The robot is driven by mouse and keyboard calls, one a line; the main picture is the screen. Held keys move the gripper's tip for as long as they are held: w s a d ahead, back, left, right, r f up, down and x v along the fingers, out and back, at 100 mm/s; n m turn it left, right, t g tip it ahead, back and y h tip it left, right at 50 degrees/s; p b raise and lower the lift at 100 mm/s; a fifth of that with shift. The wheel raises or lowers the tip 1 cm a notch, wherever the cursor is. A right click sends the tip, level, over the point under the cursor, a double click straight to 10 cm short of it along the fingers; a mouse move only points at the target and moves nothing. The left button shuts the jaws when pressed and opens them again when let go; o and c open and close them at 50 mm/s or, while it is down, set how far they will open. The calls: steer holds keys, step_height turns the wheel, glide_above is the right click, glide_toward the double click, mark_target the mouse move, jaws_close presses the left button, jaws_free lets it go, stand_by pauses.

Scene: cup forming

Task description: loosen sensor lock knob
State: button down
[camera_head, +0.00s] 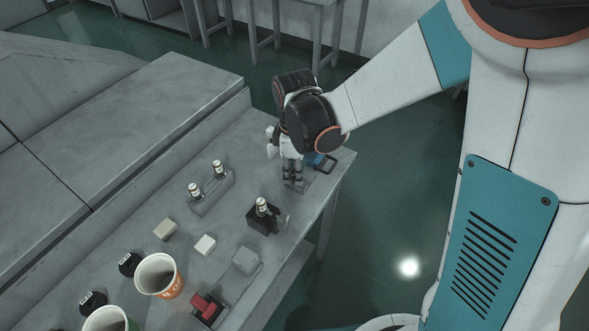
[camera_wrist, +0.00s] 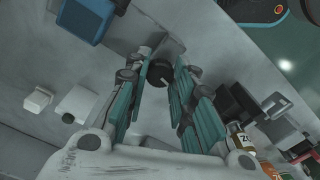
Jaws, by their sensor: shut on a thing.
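The lock knob (camera_wrist: 160,71) is a small dark round cap in the wrist view, on a grey metal part, between the tips of my two teal-padded fingers. My gripper (camera_head: 293,183) points down over the far right end of the grey table in the head view. It is shut on the knob. The knob is hidden behind the fingers in the head view. A blue part (camera_head: 318,162) stands just right of my gripper and also shows at the upper left in the wrist view (camera_wrist: 87,20).
On the grey table (camera_head: 170,205) stand a two-post holder with small labelled bottles (camera_head: 218,170), a black holder with one bottle (camera_head: 262,208), pale blocks (camera_head: 205,245), a red-handled device (camera_head: 207,308) and paper cups (camera_head: 158,275). The table's right edge is close to my gripper.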

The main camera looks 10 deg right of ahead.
steer(key=c, duration=1.3)
jaws_free()
steer(key=shift+c, duration=0.2)
steer(key=shift+r, duration=3.75)
